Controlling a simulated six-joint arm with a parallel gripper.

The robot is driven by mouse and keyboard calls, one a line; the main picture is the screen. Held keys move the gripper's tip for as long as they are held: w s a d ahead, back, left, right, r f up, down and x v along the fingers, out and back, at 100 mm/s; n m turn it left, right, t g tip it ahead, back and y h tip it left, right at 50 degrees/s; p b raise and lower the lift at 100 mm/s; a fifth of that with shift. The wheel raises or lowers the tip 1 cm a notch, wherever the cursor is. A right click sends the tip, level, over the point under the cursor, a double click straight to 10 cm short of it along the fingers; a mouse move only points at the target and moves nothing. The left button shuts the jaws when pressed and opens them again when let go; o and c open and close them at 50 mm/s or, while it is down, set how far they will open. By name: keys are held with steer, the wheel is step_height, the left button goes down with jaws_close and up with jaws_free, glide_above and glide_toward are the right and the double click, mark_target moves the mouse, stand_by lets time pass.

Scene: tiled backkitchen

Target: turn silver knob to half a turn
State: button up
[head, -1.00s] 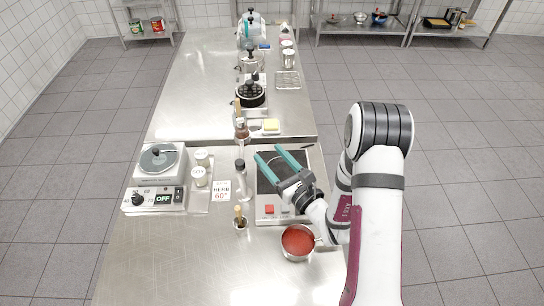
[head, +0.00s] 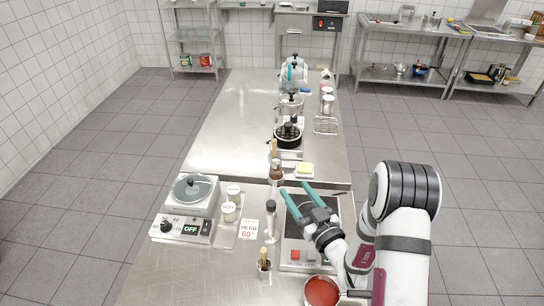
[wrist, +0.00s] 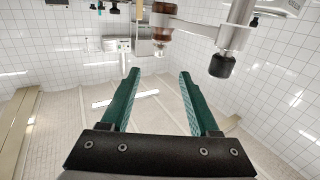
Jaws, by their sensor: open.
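I make out no clearly silver knob. A small dark round knob (head: 166,227) sits on the front panel of the white heating unit (head: 177,230) at the left of the near bench, beside an "OFF" display. Its setting is too small to read. My gripper (head: 295,188) has two teal fingers spread apart with nothing between them. It is raised above the dark-topped plate unit (head: 296,267), right of the white unit and apart from the knob. In the wrist view the open fingers (wrist: 159,72) point toward tiled wall and floor, and the knob is not identifiable.
A bottle (head: 270,218), a jar labelled SOY (head: 229,212) and a card marked HERB (head: 249,229) stand between the units. The front-left bench is bare. A grey bar (wrist: 195,28) crosses the wrist view's top.

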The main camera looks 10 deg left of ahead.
mark_target(274, 160)
steer(key=x, duration=1.5)
steer(key=shift+w+a, duration=0.15)
steer(key=shift+w, duration=0.1)
steer(key=shift+c, duration=0.4)
jaws_close()
